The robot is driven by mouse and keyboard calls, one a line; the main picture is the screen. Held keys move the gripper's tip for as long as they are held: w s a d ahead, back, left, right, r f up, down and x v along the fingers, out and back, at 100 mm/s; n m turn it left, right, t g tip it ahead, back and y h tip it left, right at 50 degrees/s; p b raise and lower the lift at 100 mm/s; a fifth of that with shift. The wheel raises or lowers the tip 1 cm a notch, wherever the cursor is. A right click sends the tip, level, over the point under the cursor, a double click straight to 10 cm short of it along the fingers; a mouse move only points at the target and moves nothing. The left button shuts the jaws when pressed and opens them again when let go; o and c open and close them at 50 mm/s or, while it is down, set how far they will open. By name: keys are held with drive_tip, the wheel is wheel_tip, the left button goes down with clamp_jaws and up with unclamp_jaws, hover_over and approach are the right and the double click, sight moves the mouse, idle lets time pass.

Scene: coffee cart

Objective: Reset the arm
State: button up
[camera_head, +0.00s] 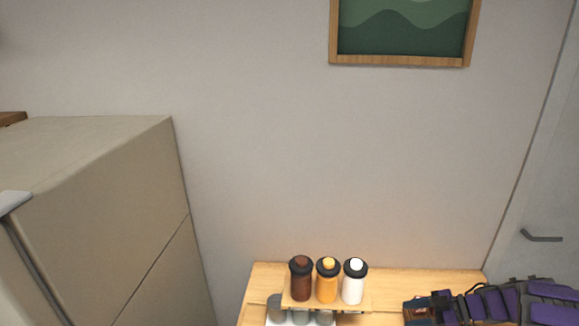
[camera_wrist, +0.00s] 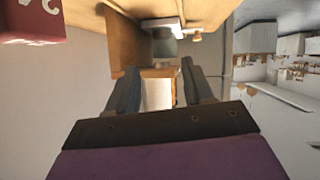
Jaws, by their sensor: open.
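My gripper (camera_wrist: 158,66) shows in the wrist view with its two dark fingers spread apart. Nothing is held between them. A pale surface shows in the gap, but I cannot tell what it is. In the head view my purple and black arm (camera_head: 490,303) reaches in from the lower right, over the right part of the wooden cart top (camera_head: 440,279). The fingers are not clear there.
Brown, orange and white bottles (camera_head: 327,281) stand in a row on the cart, left of my arm. A large beige cabinet (camera_head: 105,220) is at left. A framed picture (camera_head: 400,25) hangs on the wall. A door handle (camera_head: 541,237) is at right. The wall area above the cart is clear.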

drive_tip(key=w+d+r+m+t+h, duration=0.2)
drive_tip(key=w+d+r+t+h, duration=0.15)
drive_tip(key=w+r, duration=0.4)
drive_tip(key=w+d+r+m+t+h, duration=0.25)
drive_tip(key=w+r+t+h, duration=0.2)
drive_tip(key=w+r, duration=0.3)
drive_tip(key=s+r+m+h, duration=0.4)
drive_tip(key=r+m+h, duration=0.3)
drive_tip(key=r+h, duration=0.5)
drive_tip(key=s+a+f+m+g+y, duration=0.1)
drive_tip(key=s+a+m+g, duration=0.15)
drive_tip(key=s, duration=0.65)
drive_tip(key=s+a+f+m+g, duration=0.1)
drive_tip(key=s+a+m+g, duration=0.15)
drive_tip(key=s, duration=0.75)
drive_tip(key=s+a+f+g+y, duration=0.3)
drive_tip(key=s+a+f+g, duration=0.1)
drive_tip(key=s+a, duration=0.7)
drive_tip(key=s+a+f+g+y, duration=0.4)
drive_tip(key=s+a, duration=0.8)
drive_tip(key=s, duration=0.5)
drive_tip(key=shift+f, duration=0.25)
